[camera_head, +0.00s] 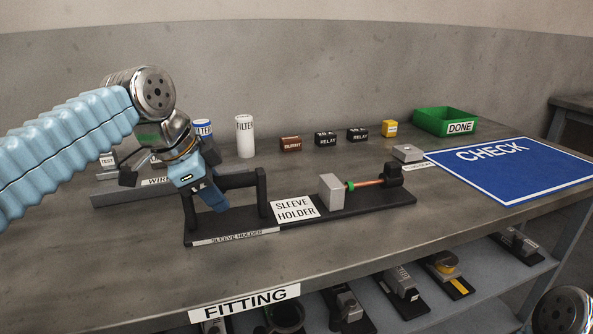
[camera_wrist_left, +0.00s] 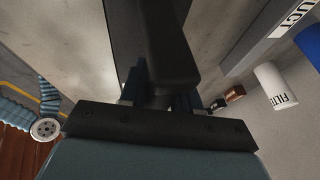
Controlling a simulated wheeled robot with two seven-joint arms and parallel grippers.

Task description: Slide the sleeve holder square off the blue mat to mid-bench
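The sleeve holder (camera_head: 352,208) is a long black base with a raised black handle at its left end, a white label, a grey block and a copper rod with a green ring. It lies flat on the bench, left of the blue CHECK mat (camera_head: 520,172) and apart from it. My left gripper (camera_head: 212,196) is at the handle. In the left wrist view its blue fingers (camera_wrist_left: 162,92) flank the black handle bar (camera_wrist_left: 170,50) closely and look shut on it. My right gripper is not in view; only a joint of that arm shows at the lower right.
Behind stand a grey WIRE rail (camera_head: 130,192), a white filter (camera_head: 245,137), small relay boxes (camera_head: 326,138), a yellow box (camera_head: 389,128) and a green DONE bin (camera_head: 440,120). A small grey block (camera_head: 408,153) sits near the holder's right end. The bench front is clear.

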